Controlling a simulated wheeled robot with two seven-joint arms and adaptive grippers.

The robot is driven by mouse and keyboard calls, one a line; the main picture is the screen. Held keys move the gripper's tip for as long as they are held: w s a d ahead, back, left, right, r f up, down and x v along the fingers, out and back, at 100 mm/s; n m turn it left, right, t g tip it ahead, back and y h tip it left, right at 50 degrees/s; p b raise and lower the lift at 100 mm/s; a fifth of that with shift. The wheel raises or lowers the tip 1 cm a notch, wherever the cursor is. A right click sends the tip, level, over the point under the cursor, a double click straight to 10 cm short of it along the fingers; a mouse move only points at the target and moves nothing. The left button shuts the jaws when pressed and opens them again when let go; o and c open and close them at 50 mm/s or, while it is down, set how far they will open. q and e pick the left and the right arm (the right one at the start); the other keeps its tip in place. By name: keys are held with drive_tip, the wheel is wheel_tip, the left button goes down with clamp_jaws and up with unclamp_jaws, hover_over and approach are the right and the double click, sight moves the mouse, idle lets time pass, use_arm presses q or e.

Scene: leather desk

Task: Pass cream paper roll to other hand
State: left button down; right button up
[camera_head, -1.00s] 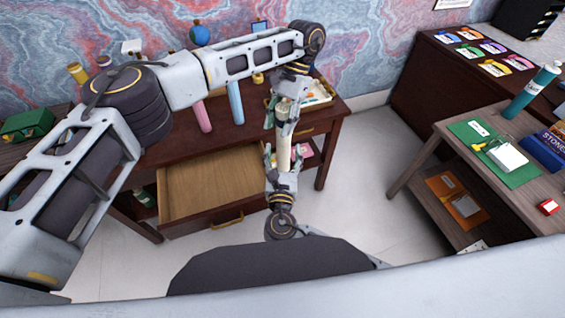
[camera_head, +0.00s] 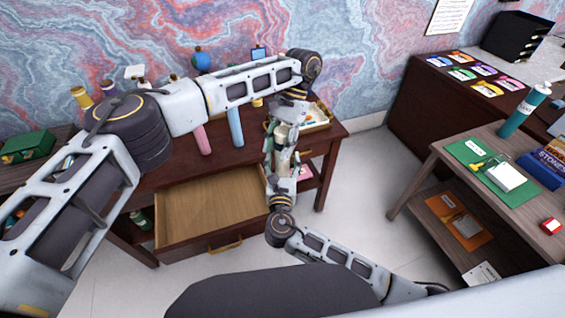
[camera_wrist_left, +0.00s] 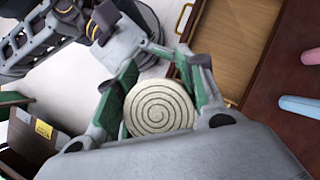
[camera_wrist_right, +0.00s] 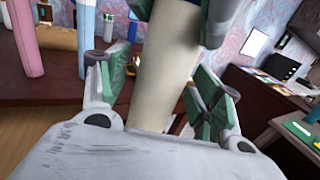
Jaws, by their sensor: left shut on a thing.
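The cream paper roll (camera_head: 281,134) stands roughly upright between my two grippers in the head view. My left gripper (camera_head: 283,122) holds it from above, shut on its upper part. The left wrist view shows the roll's spiral end (camera_wrist_left: 158,106) between the left fingers (camera_wrist_left: 160,90). My right gripper (camera_head: 281,160) comes from below. In the right wrist view, the roll (camera_wrist_right: 166,75) rises between the spread right fingers (camera_wrist_right: 160,88), with a gap visible on either side. The lower end of the roll is hidden by the right gripper's body.
The dark desk (camera_head: 260,153) has an open, empty drawer (camera_head: 207,200). A pink roll (camera_head: 203,140) and a blue roll (camera_head: 236,128) stand on the desk. A side table (camera_head: 432,160) stands at the right.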

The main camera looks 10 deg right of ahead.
sight(284, 129)
drive_tip(key=c, duration=0.9)
use_arm(q)
drive_tip(key=c, duration=0.8)
unclamp_jaws()
use_arm(e)
drive_tip(key=shift+c, duration=1)
use_arm(q)
drive_tip(key=shift+w+r, duration=0.1)
drive_tip(key=shift+r, duration=0.05)
drive_tip(key=shift+v, duration=3.6)
drive_tip(key=shift+d, duration=0.1)
